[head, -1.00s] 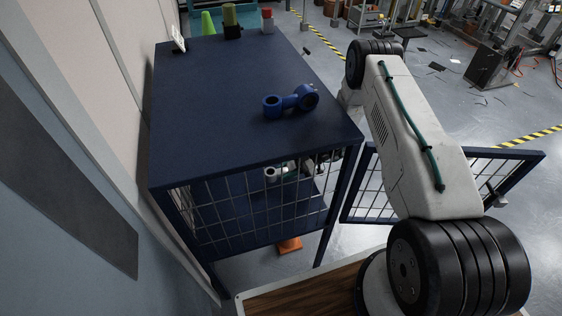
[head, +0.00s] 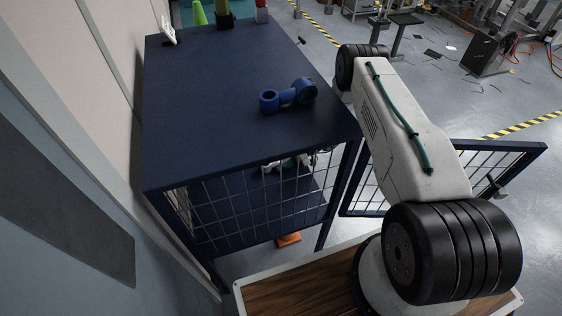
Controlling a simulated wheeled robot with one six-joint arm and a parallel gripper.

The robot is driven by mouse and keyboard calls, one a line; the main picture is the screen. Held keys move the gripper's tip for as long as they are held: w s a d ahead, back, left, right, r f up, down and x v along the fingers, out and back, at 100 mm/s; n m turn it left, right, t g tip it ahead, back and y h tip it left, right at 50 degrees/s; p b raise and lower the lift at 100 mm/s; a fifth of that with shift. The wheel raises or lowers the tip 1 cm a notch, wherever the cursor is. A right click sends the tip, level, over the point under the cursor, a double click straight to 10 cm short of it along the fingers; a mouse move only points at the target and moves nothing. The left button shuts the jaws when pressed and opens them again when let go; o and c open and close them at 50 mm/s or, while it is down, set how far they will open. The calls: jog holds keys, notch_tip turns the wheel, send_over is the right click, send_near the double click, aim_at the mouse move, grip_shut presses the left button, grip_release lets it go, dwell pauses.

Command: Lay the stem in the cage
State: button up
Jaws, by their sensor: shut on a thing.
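The cage (head: 250,110) is a dark blue box with a solid top and wire mesh sides. Its mesh door (head: 505,175) stands open to the right. My arm reaches over the door side and its far end passes out of sight behind the cage. Through the front mesh, just under the top, small pale parts show that seem to be my gripper (head: 287,163), shut on what seems to be the stem. Mesh and top hide the fingers and most of the held piece, so I cannot confirm its shape or whether it touches the cage floor.
A blue part with two ring ends (head: 288,95) lies on the cage top. A wall borders the left side.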

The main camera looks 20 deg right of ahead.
jog(key=o, duration=1.1)
jog(key=shift+c, duration=0.2)
jog(key=shift+d+r, duration=0.15)
jog(key=shift+r, duration=0.05)
jog(key=v, duration=1.1)
jog(key=shift+d, duration=0.3)
jog(key=shift+r, duration=0.15)
